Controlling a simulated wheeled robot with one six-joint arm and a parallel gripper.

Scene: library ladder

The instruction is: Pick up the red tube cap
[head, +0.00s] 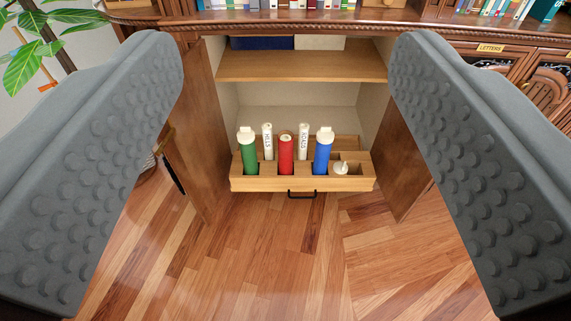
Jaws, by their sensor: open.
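My gripper (287,62) is open and empty, its two dark grey padded fingers wide apart at the left and right of the view. Between them, farther off, a wooden rack (262,184) stands at the front of an open cabinet. A red tube (286,156) stands upright in the middle of the rack, without a white cap like its neighbours. A small white piece with a pointed top (341,168) sits in the rack's right compartment. It may be the red tube's cap; I cannot tell for sure. No red cap shows apart from the tube.
A green tube (249,158) and a blue tube (322,154), both white-capped, flank the red one. Two pale labelled rolls (267,141) (303,141) stand behind. Cabinet doors (203,140) (405,165) stand open either side. A shelf (300,68) is above. The wooden floor in front is clear.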

